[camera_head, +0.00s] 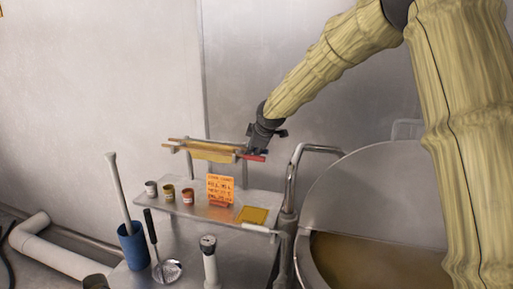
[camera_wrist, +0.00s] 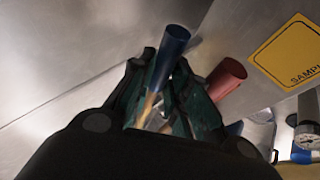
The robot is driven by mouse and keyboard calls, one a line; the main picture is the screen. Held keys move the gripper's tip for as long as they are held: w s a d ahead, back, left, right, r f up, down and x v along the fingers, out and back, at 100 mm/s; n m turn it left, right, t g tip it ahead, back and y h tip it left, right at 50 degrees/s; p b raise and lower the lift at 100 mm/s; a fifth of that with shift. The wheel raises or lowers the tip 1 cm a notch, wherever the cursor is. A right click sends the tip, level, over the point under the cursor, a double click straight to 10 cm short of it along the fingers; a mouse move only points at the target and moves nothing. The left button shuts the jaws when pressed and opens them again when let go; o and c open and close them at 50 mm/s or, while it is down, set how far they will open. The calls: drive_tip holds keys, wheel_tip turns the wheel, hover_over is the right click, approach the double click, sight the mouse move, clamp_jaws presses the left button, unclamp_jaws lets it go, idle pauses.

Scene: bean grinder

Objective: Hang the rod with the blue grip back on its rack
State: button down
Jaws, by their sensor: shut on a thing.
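In the wrist view the rod with the blue grip (camera_wrist: 170,52) sits between my gripper's dark fingers, its pale shaft running back between them. My gripper (camera_head: 264,141) is shut on this rod at the right end of the rack (camera_head: 190,159) in the head view. A red grip (camera_wrist: 227,77) of another rod is right beside my right finger in the wrist view; the red grip also shows in the head view (camera_head: 255,158). A rod with yellow-brown cloth (camera_head: 212,154) lies along the rack. Whether the blue-gripped rod touches the rack is hidden by my gripper.
A shelf (camera_head: 180,208) below holds several small jars, an orange sign (camera_head: 220,189) and a yellow card (camera_head: 252,215). A large metal vat (camera_head: 375,215) is at right.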

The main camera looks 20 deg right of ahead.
drive_tip(key=c, duration=1.3)
unclamp_jaws()
drive_tip(key=shift+r, duration=0.1)
drive_tip(key=v, duration=1.2)
